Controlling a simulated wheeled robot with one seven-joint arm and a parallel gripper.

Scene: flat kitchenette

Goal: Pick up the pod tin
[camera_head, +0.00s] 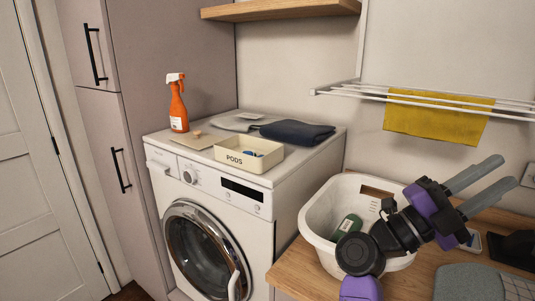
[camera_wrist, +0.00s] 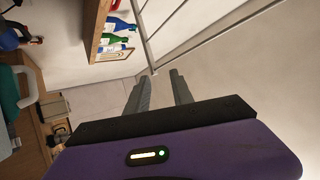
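The pod tin (camera_head: 234,160) is an open cream box marked "PODS". It stands upright on top of the white washing machine (camera_head: 290,178), near its front edge, with small blue and white items inside. My gripper (camera_head: 506,172) is far to the right of the tin, above the wooden counter, with its fingers pointing up and right, away from the tin. In the wrist view my gripper (camera_wrist: 160,75) has its two grey fingers apart with nothing between them. I cannot make out the tin in the wrist view.
An orange spray bottle (camera_head: 178,107), a flat beige item (camera_head: 192,138) and a dark folded cloth (camera_head: 297,132) share the machine top. A white basket (camera_head: 318,218) with a green bottle stands on the counter (camera_head: 290,272). A drying rack with a yellow cloth (camera_head: 435,118) hangs above.

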